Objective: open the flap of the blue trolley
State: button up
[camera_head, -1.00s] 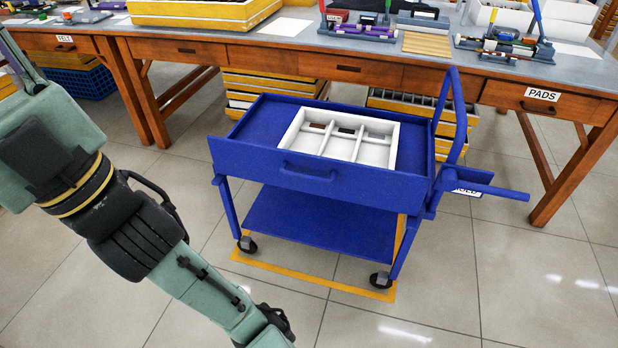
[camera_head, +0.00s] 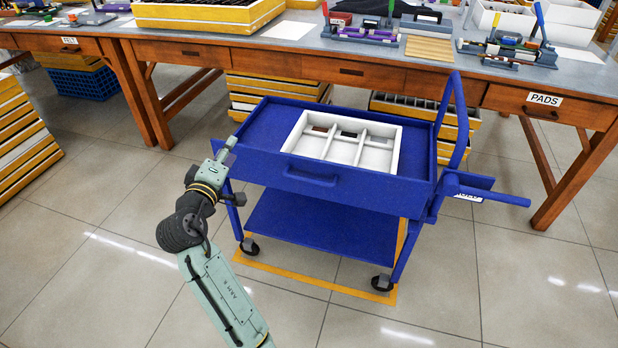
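The blue trolley (camera_head: 262,117) stands on the floor in front of the workbench. Its front flap (camera_head: 370,196) is upright and closes the near side of the top tray. A blue bar handle (camera_head: 310,178) sits on the flap, left of its middle. My gripper (camera_head: 229,148) is at the end of my arm, near the trolley's front left corner and left of the handle. It appears apart from the handle. The fingers are too small to tell open from shut, and I see nothing held in them.
A white divided tray (camera_head: 398,135) with a few small pieces lies on the trolley top. A blue push handle (camera_head: 490,195) sticks out at the trolley's right. The wooden workbench (camera_head: 270,52) stands close behind. Stacked yellow crates (camera_head: 20,135) are at the left. The floor in front is clear.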

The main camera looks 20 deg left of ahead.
aim_at(306, 182)
jog(key=d+f+g+h, duration=0.2)
jog(key=d+f+h, duration=0.7)
jog(key=d+f, duration=0.35)
jog(key=x, duration=0.3)
jog(key=p+x, duration=0.1)
jog(key=x, duration=0.6)
jog(key=shift+w+d+r, duration=0.15)
jog(key=shift+w+r, duration=0.15)
jog(key=shift+w, duration=0.05)
jog(key=shift+c, duration=0.2)
grip_shut()
